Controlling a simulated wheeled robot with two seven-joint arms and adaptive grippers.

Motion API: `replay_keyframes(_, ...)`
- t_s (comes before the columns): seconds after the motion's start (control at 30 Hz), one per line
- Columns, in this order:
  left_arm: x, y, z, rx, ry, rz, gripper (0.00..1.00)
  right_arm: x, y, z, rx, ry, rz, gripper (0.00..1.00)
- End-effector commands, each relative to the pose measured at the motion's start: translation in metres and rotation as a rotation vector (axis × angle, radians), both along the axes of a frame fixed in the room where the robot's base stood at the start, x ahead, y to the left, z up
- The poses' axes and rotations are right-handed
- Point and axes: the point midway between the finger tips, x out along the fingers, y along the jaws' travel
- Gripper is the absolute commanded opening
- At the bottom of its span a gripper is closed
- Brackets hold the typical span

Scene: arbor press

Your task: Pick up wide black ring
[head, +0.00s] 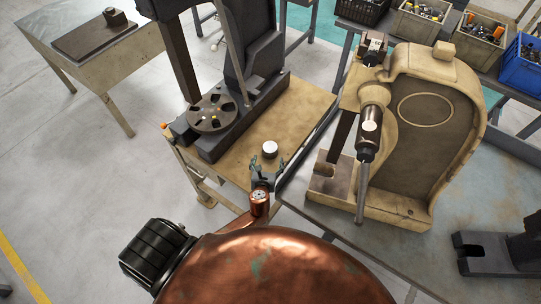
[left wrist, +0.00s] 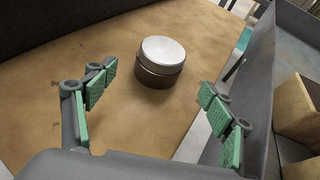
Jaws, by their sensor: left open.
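A short round piece (head: 270,148) with a pale silver top stands on the tan-topped table (head: 305,102). In the left wrist view this round piece (left wrist: 159,62) has a dark brownish lower band, separated by a thin line from the paler upper part. I cannot tell whether that band is the wide black ring; no other loose black ring is clear. My left gripper (head: 267,172) is open and empty, just on the near side of the piece and apart from it. In the left wrist view its green-padded fingers (left wrist: 158,105) stand wide to either side, short of the piece. My right gripper is not in view.
A dark press with a slotted round plate (head: 211,113) stands left of the piece. A large tan press (head: 430,110) stands on the grey bench at right. Bins, including a blue bin (head: 522,75), are at the back right. Bare tabletop surrounds the piece.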

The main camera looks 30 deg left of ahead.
Motion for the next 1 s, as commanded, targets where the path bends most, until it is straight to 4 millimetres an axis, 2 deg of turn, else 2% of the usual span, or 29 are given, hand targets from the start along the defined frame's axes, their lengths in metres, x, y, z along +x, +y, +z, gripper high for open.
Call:
replay_keyframes(0.03, 0.000, 0.000, -0.009, 0.000, 0.000, 0.000, 0.76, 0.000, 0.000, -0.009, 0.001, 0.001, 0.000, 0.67)
replay_keyframes(0.27, 0.018, 0.007, -0.013, -0.001, -0.001, -0.001, 0.76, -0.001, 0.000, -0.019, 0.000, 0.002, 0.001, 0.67)
replay_keyframes(0.6, 0.058, 0.025, -0.033, 0.000, 0.000, 0.000, 0.76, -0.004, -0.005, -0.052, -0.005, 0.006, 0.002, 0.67)
replay_keyframes(0.93, 0.063, 0.028, -0.032, 0.000, 0.001, 0.000, 0.76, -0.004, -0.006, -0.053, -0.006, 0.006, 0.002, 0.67)
replay_keyframes(1.0, 0.063, 0.028, -0.032, 0.000, 0.001, 0.000, 0.72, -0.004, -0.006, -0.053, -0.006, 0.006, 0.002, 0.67)
